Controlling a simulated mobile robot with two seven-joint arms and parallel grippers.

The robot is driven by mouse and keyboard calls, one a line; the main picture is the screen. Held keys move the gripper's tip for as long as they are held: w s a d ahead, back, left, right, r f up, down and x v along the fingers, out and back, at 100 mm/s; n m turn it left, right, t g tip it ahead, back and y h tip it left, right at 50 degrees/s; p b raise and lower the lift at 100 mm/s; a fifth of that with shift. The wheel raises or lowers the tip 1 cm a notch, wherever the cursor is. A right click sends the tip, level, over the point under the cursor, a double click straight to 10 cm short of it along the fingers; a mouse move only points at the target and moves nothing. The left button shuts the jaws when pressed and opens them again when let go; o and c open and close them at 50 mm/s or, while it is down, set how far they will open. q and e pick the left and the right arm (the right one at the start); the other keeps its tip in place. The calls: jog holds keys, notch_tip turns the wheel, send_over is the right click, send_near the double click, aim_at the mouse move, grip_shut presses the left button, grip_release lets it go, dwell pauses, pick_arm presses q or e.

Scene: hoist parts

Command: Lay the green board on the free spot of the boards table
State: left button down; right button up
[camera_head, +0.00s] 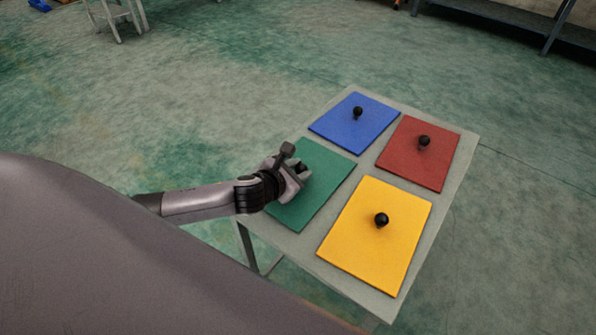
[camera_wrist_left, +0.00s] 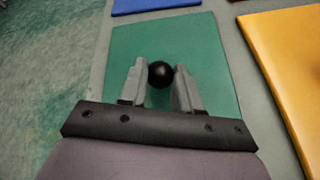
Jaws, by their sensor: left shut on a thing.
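The green board (camera_head: 318,184) lies flat on the boards table (camera_head: 449,197), or just above it; I cannot tell which. It is in the near-left spot, beside the blue and yellow boards. My left gripper (camera_head: 301,172) is over the green board and hides its left part and its knob in the head view. In the left wrist view the green board (camera_wrist_left: 197,40) has a black round knob (camera_wrist_left: 160,73). The left gripper's fingers (camera_wrist_left: 160,85) are shut on this knob, one on each side. My right gripper is not in view.
The blue board (camera_head: 345,128), red board (camera_head: 410,160) and yellow board (camera_head: 385,250) lie on the table, each with a black knob. Narrow bare strips of table separate the boards. Open green floor (camera_head: 180,120) surrounds the table. A bench (camera_head: 500,18) stands at the back right.

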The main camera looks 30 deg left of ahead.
pick_arm(q)
jog(key=c, duration=0.8)
grip_release()
jog(key=shift+r, duration=0.1)
jog(key=p+v, duration=0.1)
jog(key=v, duration=1.1)
